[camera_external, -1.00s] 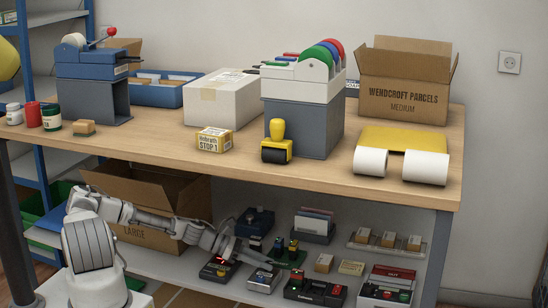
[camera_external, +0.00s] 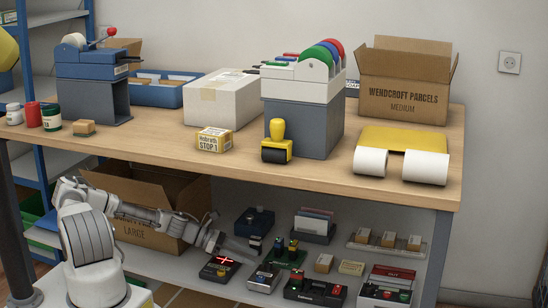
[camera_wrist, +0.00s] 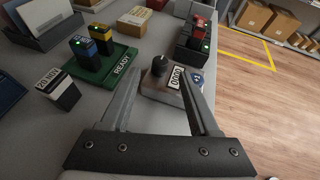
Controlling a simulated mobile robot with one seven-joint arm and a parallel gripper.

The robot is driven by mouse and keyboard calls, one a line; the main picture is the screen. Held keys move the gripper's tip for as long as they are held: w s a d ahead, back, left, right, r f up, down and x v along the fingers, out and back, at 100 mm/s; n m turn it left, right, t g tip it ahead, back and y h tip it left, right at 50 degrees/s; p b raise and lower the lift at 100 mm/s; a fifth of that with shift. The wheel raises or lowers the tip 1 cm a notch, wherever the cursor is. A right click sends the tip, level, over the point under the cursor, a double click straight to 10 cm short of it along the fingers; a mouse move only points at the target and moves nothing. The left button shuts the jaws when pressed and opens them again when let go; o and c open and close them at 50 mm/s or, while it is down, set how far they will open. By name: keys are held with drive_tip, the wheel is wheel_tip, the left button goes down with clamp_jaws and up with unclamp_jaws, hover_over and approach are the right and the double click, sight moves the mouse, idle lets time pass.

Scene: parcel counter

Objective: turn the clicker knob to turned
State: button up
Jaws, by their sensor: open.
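The clicker (camera_wrist: 158,86) is a small grey block on the lower shelf, with a white "0000" number strip and a round dark knob (camera_wrist: 159,66) on top. In the external view the clicker (camera_external: 264,279) sits between a dark device with a red cross light and a black unit. My gripper (camera_wrist: 162,67) is open and empty. In the wrist view its two fingers frame the clicker and knob, one on each side, with no clear contact. In the external view my gripper (camera_external: 240,248) is above and left of the clicker; its fingers are small there.
A green "READY" tray (camera_wrist: 112,68) with stamps stands left of the clicker in the wrist view. A black unit with a red stamp (camera_wrist: 198,38) stands beyond the clicker. The tabletop (camera_external: 320,176) overhangs the shelf.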

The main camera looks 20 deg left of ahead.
drive_tip(key=p+v, duration=0.3)
drive_tip(key=v, duration=0.9)
drive_tip(key=shift+s+a, duration=0.15)
